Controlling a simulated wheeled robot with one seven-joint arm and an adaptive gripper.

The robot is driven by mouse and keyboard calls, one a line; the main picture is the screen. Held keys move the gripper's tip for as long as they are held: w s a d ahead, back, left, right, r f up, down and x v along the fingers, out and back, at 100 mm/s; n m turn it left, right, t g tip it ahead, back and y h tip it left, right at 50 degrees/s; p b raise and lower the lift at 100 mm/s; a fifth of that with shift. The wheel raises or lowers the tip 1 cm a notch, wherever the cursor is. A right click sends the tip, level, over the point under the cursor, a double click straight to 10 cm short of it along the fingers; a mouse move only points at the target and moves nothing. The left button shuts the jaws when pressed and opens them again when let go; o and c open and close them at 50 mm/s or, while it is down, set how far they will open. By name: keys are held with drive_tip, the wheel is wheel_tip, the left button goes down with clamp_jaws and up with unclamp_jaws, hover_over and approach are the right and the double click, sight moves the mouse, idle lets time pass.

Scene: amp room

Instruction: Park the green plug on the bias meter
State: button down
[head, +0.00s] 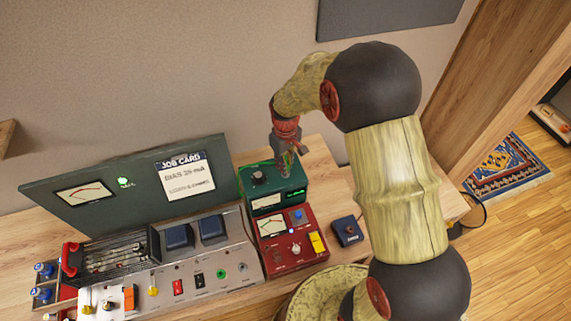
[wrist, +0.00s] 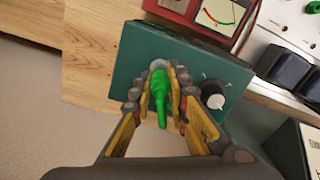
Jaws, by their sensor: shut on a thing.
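My gripper (head: 287,158) is over the right part of the small green box (head: 258,204), pointing down. In the wrist view my gripper (wrist: 162,98) is shut on the green plug (wrist: 158,92), with yellow-lined fingers on both sides of it. The plug's tip meets or overlaps a pale round fitting (wrist: 158,64) on the green box's top (wrist: 190,62); I cannot tell whether it is seated. The red box (head: 285,262) with a needle meter stands in front of the green box. No label shows which box is the bias meter.
A black knob (head: 259,178) stands close to my gripper on the green box. The grey amplifier chassis (head: 205,268) and its raised green panel (head: 100,212) are to the left. A small blue pedal (head: 347,230) sits at right. Bare wooden bench (head: 318,158) lies behind the green box.

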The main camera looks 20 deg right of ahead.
drive_tip(key=shift+f, duration=0.4)
drive_tip(key=c, duration=1.8)
unclamp_jaws()
drive_tip(key=shift+o, duration=0.7)
drive_tip(key=shift+r, duration=0.1)
wheel_tip(320, 180, up, 12)
drive_tip(key=shift+f, duration=0.1)
drive_tip(key=shift+m, duration=0.3)
drive_tip(key=s+r+m+t+b, duration=0.2)
drive_tip(key=s+b, duration=0.3)
drive_tip(key=s, duration=0.7)
drive_tip(key=s+r+m+t+b, duration=0.2)
drive_tip(key=s+r+b, duration=0.3)
drive_tip(key=s, duration=0.7)
drive_tip(key=shift+s+t, duration=0.25)
drive_tip(key=shift+t, duration=0.55)
